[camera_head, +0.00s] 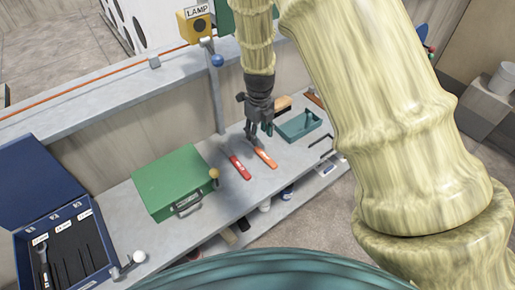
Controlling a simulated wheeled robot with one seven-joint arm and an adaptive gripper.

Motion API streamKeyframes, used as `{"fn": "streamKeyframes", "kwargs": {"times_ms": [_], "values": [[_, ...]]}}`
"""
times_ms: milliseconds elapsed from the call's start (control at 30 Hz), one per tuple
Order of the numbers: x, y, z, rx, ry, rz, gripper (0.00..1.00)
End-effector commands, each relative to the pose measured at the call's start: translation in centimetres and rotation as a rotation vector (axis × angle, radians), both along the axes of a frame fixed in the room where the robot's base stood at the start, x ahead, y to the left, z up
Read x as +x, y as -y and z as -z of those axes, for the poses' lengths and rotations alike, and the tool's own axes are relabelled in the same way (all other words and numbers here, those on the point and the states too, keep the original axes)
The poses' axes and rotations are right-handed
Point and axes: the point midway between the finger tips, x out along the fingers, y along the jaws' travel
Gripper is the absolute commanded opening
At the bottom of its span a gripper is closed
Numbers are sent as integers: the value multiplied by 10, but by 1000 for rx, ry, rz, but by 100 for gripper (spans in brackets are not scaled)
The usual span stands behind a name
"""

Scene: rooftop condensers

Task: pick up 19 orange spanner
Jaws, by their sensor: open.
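An orange spanner (265,157) lies on the grey bench top, near its middle. A red tool (240,167) lies just to its left, about parallel to it. Any number on either tool is too small to read. My gripper (259,138) is open and points down just behind and above the orange spanner's far end. I cannot tell whether its fingers touch the spanner. My arm hides part of the bench to the right.
A green case (173,183) stands left on the bench. An open blue box (70,252) with slots holds a spanner at far left. A teal tray (299,125) sits right of the gripper, a brush behind it. A yellow lamp box (195,25) stands behind.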

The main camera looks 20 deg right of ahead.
Motion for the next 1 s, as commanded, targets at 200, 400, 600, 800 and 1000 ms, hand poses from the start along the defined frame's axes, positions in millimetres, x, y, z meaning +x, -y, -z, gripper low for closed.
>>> {"fn": "streamKeyframes", "kwargs": {"times_ms": [200,400,600,800,1000], "values": [[-1,2,23,0,-2,1,46],[0,1,32,-1,0,-1,46],[0,-1,40,1,-1,-2,46],[-2,-1,58,0,-2,-2,46],[-1,-1,76,-1,0,-2,46]]}}
